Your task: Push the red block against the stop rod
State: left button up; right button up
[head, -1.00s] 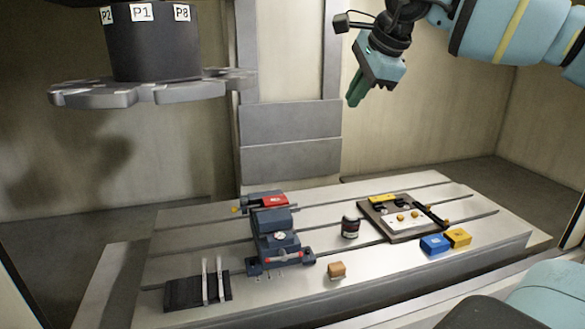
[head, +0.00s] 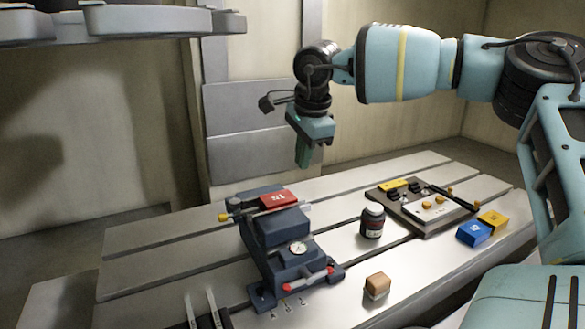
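The red block (head: 279,200) lies on top of the rear part of the blue-grey vise (head: 282,232), with light markings on its upper face. A thin rod with a yellow end (head: 224,217), which looks like the stop rod, runs along the near side of the block at the vise's left. I cannot tell whether block and rod touch. My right gripper (head: 303,157) points down with green fingers, in the air above and behind the block, clear of it. Its fingers overlap from this side, so their opening is hidden. My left gripper is out of view.
A dark bottle (head: 372,221) and an orange-tan block (head: 377,285) stand right of the vise. Further right are a plate with clamps (head: 440,230), a blue block (head: 473,233) and a yellow block (head: 493,222). A grey tool disc (head: 150,22) hangs at upper left.

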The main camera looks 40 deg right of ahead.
aim_at(280, 199)
notch_tip(280, 199, down, 7)
jog(key=b, duration=0.3)
dwell(0.7)
grip_shut()
dwell(0.9)
jog(key=shift+w+a, duration=0.1)
jog(key=shift+a, duration=0.05)
dwell(0.6)
jog(key=shift+w+a+b, duration=0.2)
jog(key=shift+a+b, duration=0.3)
jog(key=shift+a, duration=0.15)
